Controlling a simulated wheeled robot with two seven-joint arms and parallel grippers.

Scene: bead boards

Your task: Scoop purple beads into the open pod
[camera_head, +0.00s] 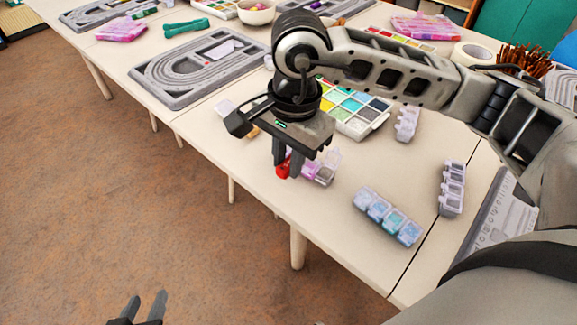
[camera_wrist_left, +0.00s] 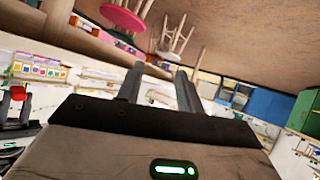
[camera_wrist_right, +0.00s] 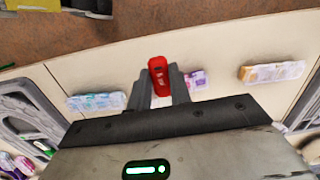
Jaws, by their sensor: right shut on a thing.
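My right gripper (camera_head: 288,167) is low over the near part of the table, shut on a red object (camera_head: 282,170). In the right wrist view the red object (camera_wrist_right: 158,72) is upright between the two fingers. Whether it is a scoop I cannot tell. A small clear pod (camera_head: 325,172) with purple in it stands just right of the gripper, its lid apparently raised. It also shows in the right wrist view (camera_wrist_right: 197,80), partly behind a finger. My left gripper (camera_head: 146,307) is open and empty over the floor, away from the table; its spread fingers show in the left wrist view (camera_wrist_left: 158,88).
A strip of blue-filled pods (camera_head: 388,216) lies near the table's front edge. Other clear pod strips (camera_head: 452,187) (camera_head: 406,123) lie to the right. A tray of coloured compartments (camera_head: 355,118) is behind my right gripper. A grey bead board (camera_head: 165,92) is at the left.

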